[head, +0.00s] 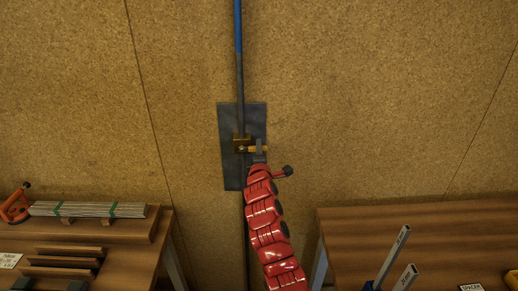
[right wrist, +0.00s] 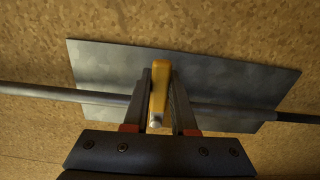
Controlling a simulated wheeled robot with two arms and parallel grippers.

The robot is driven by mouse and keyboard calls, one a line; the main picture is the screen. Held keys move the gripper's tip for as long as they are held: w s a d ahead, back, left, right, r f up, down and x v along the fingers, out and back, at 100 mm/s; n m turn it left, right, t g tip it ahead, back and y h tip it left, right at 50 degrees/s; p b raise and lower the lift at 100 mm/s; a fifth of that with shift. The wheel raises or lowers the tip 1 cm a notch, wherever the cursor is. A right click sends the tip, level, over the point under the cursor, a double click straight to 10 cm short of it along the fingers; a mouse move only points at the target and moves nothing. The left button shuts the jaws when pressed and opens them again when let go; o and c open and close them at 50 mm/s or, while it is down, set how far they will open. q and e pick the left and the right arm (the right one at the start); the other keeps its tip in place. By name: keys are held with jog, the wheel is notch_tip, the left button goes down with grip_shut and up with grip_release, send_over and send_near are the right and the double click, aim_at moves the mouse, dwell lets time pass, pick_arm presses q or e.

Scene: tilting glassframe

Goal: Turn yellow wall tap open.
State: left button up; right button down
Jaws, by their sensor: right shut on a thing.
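The yellow wall tap (head: 243,146) sits on a vertical pipe in front of a dark metal plate (head: 229,120) on the wall. Its yellow lever (head: 254,149) points to the right in the head view, across the pipe. My right gripper (head: 261,149) is at the lever. In the right wrist view the yellow lever (right wrist: 158,92) stands between the two fingers of the right gripper (right wrist: 161,85), which are shut on it. The brass tap body is mostly hidden there. My left gripper is in neither view.
The pipe (head: 238,60) is blue above and dark lower down. A wooden bench (head: 130,255) with metal strips (head: 88,209) and wooden bars stands at left. Another bench (head: 350,225) with upright metal profiles (head: 392,258) stands at right. The gap between the benches is free apart from my right arm and the pipe.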

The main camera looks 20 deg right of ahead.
jog(key=r+n+p, duration=0.1)
jog(key=n+p, duration=0.1)
jog(key=p, duration=0.1)
jog(key=shift+a+r+n, duration=0.15)
jog(key=shift+r+n, duration=0.15)
jog(key=shift+r, duration=0.05)
jog(key=n+p, duration=0.1)
jog(key=r+n+p, duration=0.1)
jog(key=p, duration=0.1)
jog(key=shift+w+a+n, duration=0.1)
jog(key=shift+a+n, duration=0.15)
jog(key=shift+n, duration=0.05)
jog(key=shift+a+r+n+p, duration=0.15)
jog(key=shift+n+p, duration=0.3)
jog(key=shift+n, duration=0.25)
jog(key=c, duration=0.7)
grip_release()
jog(key=b+v, duration=0.5)
jog(key=v, duration=1.2)
jog(key=shift+r, duration=0.1)
